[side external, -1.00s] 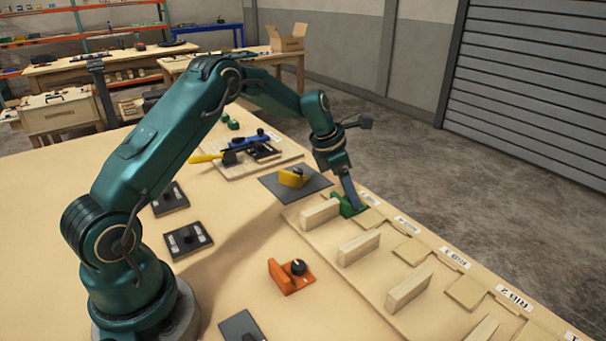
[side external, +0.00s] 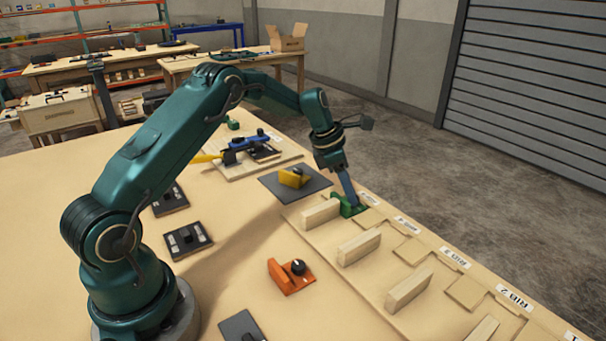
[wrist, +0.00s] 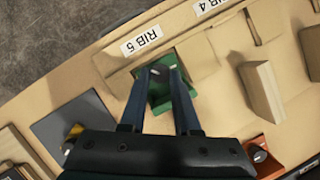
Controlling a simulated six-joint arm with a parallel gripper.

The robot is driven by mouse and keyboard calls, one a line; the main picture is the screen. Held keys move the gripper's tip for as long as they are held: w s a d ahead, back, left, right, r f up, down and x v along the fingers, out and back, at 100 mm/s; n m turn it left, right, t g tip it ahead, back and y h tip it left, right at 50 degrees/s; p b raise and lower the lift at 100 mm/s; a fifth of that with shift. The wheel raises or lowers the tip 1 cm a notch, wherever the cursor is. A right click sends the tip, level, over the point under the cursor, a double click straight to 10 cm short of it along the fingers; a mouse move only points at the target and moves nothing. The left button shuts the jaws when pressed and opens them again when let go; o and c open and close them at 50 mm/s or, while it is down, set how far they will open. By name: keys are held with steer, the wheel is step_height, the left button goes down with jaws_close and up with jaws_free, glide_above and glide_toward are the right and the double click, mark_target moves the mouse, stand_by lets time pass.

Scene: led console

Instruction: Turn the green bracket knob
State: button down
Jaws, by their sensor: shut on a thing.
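The green bracket (side external: 338,211) sits in the far slot of the ribbed board, beside a wooden rib. It also shows in the wrist view (wrist: 186,58), next to the RIB 5 label. My gripper (side external: 351,202) points down at the bracket. In the wrist view its two blue fingers (wrist: 162,74) reach over the bracket and are shut on its knob. The knob is mostly hidden by the fingertips; only a small dark part with a pale mark shows between them.
Wooden ribs (side external: 358,248) stand in a row along the board. An orange bracket with a black knob (side external: 291,276) stands on the near table. A yellow bracket (side external: 294,178) stands on a dark plate (side external: 318,186). Dark switch plates (side external: 187,239) lie near my base.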

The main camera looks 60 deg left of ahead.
steer(key=shift+w+a+m+g+h, duration=0.1)
steer(key=shift+m+g+h, duration=0.2)
steer(key=shift+m, duration=0.7)
steer(key=shift+w+a+m+g+h, duration=0.1)
steer(key=shift+m+g+h, duration=0.2)
steer(key=shift+m, duration=1)
steer(key=c, duration=0.6)
jaws_free()
steer(key=shift+s+d, duration=0.1)
steer(key=shift+s+n, duration=0.1)
steer(key=shift+n, duration=0.3)
